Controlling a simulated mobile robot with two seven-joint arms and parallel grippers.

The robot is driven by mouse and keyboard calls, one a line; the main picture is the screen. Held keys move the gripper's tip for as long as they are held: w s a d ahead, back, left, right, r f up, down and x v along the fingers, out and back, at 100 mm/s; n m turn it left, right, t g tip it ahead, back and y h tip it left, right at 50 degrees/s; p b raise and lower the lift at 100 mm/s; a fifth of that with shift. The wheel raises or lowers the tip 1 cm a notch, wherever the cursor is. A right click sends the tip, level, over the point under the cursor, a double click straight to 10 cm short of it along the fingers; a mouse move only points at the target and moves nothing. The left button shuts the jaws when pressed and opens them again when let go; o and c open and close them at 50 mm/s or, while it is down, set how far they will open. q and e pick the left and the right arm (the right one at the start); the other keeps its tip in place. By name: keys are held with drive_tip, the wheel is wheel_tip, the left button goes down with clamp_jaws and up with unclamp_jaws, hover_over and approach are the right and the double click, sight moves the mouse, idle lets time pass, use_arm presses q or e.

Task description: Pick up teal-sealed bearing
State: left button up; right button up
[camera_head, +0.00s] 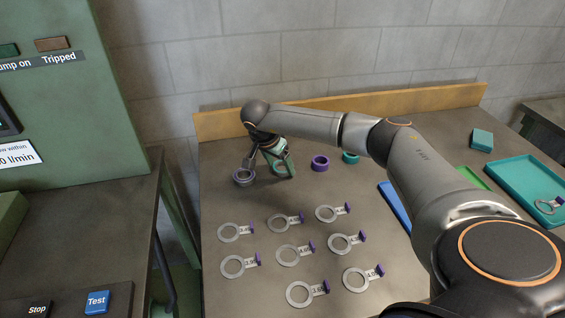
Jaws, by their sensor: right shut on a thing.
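My right gripper (271,166) points down at the far left of the table. It is shut on a grey-green ring (279,168), partly hidden by the fingers. I cannot tell its seal's exact colour or whether it is clear of the table. A grey ring-shaped bearing (243,178) lies just left of the gripper. A purple bearing (320,163) lies to its right. My left gripper is not in view.
Several flat metal rings with purple-ended tags (290,255) lie across the middle of the table. A teal tray (513,170) on the right holds another tagged ring. A teal block (481,140) stands behind it. A wooden board (420,100) edges the back.

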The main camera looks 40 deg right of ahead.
drive_tip(key=shift+c, duration=1)
drive_tip(key=shift+r, duration=0.15)
